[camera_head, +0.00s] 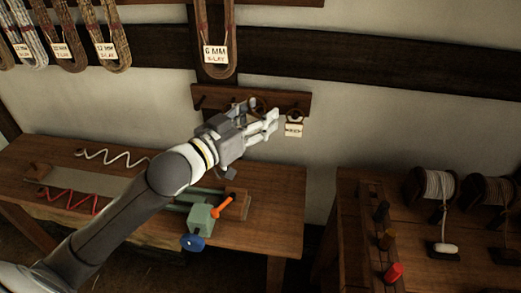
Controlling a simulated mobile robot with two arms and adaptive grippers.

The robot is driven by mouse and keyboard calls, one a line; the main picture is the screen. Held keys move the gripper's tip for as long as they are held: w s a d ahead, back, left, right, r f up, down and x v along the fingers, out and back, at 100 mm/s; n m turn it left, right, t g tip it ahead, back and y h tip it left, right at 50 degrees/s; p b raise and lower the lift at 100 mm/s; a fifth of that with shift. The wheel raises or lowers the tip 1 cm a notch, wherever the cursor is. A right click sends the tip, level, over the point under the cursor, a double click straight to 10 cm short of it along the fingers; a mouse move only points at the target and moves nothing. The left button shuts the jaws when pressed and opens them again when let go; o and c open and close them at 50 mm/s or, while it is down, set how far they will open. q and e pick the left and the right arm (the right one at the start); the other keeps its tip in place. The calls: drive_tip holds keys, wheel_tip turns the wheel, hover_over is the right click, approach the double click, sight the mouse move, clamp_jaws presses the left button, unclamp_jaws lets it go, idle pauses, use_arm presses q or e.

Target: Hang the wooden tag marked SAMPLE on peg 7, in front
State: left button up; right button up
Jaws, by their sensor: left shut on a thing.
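My left gripper (271,126) is in front of the wooden peg rail (284,100) on the wall, reaching up and right. It is shut on a small pale tag (293,130), which hangs just right of the fingertips from a dark ring or loop. The tag bears dark lettering too small to read surely. The tag hangs near the right end of the rail; whether its loop touches a peg, I cannot tell. A dark peg (202,101) shows at the rail's left; my gripper hides the middle. No peg numbers are legible. My right gripper is not in view.
Below is a workbench (262,222) with a green vise (203,218), an orange-handled tool (222,207), and white and red wavy cords. A second bench at right holds spools (437,185) and a red object (393,272). Rope hanks (204,22) hang above.

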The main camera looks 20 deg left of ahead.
use_arm(q)
drive_tip(key=a+r+n+y, duration=0.1)
drive_tip(key=a+r+y, duration=0.1)
drive_tip(key=a+r, duration=0.4)
drive_tip(key=s+a+r+n+y, duration=0.1)
drive_tip(key=a+r, duration=0.2)
drive_tip(key=r, duration=0.6)
drive_tip(key=a+r+n+y, duration=0.1)
drive_tip(key=a+r+y, duration=0.1)
drive_tip(key=a+r, duration=0.4)
drive_tip(key=w+a+p, duration=0.1)
drive_tip(key=w+p, duration=0.2)
drive_tip(key=w, duration=0.6)
drive_tip(key=shift+w+t+p, duration=0.35)
drive_tip(key=shift+t+p, duration=0.05)
drive_tip(key=shift+a+f, duration=0.1)
drive_tip(key=o, duration=0.9)
